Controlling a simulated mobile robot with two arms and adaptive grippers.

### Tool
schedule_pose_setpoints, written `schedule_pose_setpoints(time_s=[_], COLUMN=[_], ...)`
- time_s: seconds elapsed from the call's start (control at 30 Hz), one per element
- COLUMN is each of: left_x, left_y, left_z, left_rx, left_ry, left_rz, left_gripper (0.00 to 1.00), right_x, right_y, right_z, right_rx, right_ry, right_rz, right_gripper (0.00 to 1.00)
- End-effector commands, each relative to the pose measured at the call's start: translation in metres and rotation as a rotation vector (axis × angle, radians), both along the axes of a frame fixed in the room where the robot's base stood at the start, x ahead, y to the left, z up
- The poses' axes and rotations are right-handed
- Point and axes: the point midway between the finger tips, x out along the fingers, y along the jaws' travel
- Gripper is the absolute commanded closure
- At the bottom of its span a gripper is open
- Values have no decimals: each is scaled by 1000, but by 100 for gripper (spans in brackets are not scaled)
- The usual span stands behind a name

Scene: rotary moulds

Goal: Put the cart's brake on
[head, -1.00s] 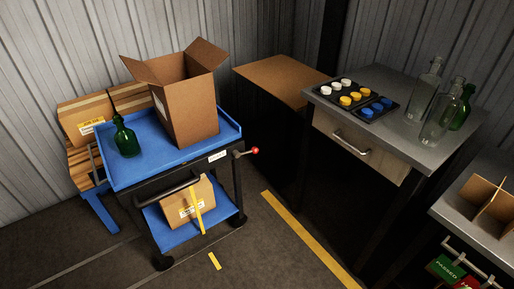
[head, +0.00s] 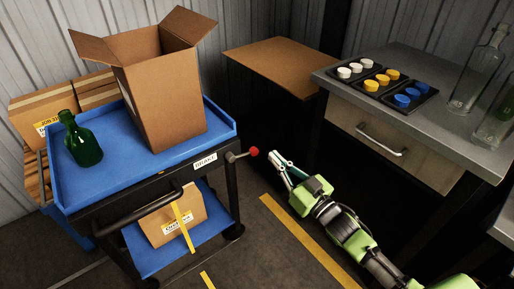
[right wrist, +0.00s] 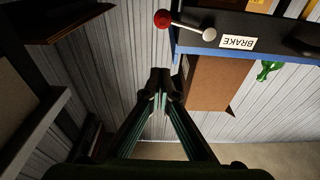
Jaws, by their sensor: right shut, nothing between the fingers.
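The blue cart (head: 70,193) stands at the left with a white BRAKE label (head: 205,162) on its near edge. The brake lever (head: 240,156) sticks out from the cart's right corner and ends in a red knob (head: 254,152). My right gripper (head: 273,156) is shut and empty, just right of the red knob and apart from it. In the right wrist view the shut fingertips (right wrist: 160,75) point below the red knob (right wrist: 162,18), and the BRAKE label (right wrist: 237,42) shows upside down. My left gripper is not in view.
An open cardboard box (head: 165,100) and a green bottle (head: 80,140) stand on the cart's top. A taped carton (head: 165,215) lies on its lower shelf. A metal-topped bench (head: 455,125) with a drawer (head: 385,145) is at the right. Open floor lies between.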

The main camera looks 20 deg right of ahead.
Motion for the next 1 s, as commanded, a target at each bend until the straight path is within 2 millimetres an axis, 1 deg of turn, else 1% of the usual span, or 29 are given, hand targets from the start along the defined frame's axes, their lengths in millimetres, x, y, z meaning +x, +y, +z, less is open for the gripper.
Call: schedule_pose_setpoints(time_s=[0.27,0.37,0.47,0.57,0.9,1.0], left_x=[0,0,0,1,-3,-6], left_y=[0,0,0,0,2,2], left_z=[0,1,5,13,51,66], left_rx=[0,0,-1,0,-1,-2], left_ry=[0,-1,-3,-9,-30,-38], left_rz=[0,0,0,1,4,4], left_gripper=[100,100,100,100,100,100], right_x=[0,4,14,30,96,91], right_y=[0,1,4,10,34,32], right_z=[0,1,2,5,15,-5], right_rx=[-1,-1,0,-2,-1,-1], right_ry=[1,0,-1,-4,-2,6], right_rz=[-1,-1,-1,-1,-1,-3], right_gripper=[100,100,100,100,100,100])
